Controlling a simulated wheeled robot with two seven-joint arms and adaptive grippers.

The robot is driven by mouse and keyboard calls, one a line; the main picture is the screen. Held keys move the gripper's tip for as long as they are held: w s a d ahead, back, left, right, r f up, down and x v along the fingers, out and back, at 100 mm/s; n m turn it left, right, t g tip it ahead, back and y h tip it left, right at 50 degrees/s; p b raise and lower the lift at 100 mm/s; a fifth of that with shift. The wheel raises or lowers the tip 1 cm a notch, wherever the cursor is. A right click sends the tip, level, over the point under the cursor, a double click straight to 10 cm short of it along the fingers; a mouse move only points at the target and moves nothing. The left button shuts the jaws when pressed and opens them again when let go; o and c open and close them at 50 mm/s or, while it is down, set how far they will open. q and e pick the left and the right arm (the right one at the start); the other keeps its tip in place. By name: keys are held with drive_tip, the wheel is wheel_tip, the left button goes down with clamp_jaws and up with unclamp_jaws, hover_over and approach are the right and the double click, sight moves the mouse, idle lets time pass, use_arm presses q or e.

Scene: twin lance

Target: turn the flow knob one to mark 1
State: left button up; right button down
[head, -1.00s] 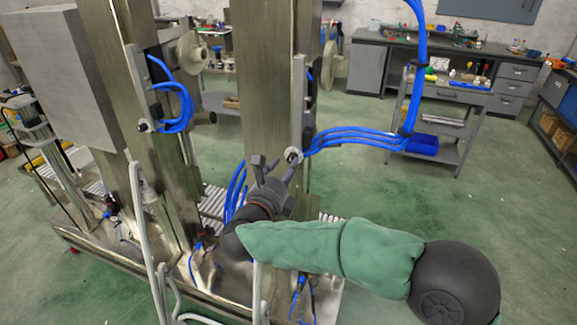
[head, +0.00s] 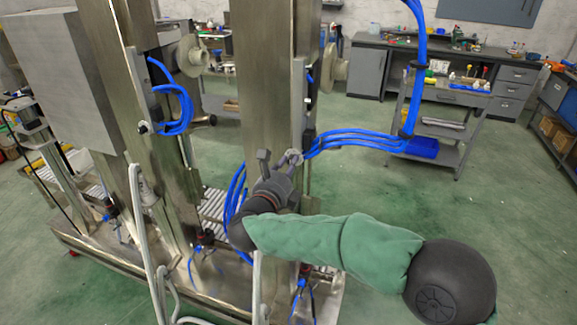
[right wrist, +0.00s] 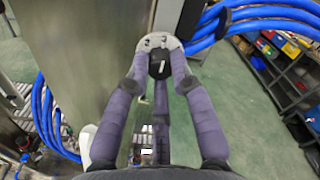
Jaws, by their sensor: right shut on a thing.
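The flow knob (head: 294,156) is a small light-grey round part on the side of the right-hand steel column, next to the blue hoses. In the right wrist view the knob (right wrist: 160,45) shows a pale rim and a dark centre with a white mark. My right gripper (head: 286,168) reaches up to it from below. No scale numbers are legible. My left gripper is not in view.
Blue hoses (head: 355,137) run right from beside the knob. A steel column (head: 268,90) stands directly left of it. Another column (head: 150,110) with a second hose bundle (head: 178,108) stands further left. Green floor lies open to the right, before a grey trolley (head: 445,95).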

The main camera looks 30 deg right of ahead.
drive_tip(key=shift+f+n+t+p, duration=0.1)
drive_tip(key=shift+n+t+p, duration=0.2)
drive_tip(key=shift+n+p, duration=7.8)
drive_tip(key=n+b, duration=0.3)
drive_tip(key=n, duration=0.1)
drive_tip(key=shift+b, duration=0.35)
drive_tip(key=c, duration=1.1)
unclamp_jaws()
drive_tip(key=shift+o, duration=0.2)
drive_tip(key=shift+s+a, duration=0.1)
drive_tip(key=v, duration=1.1)
drive_tip(key=shift+s+a, duration=0.25)
drive_tip(key=shift+a, duration=0.1)
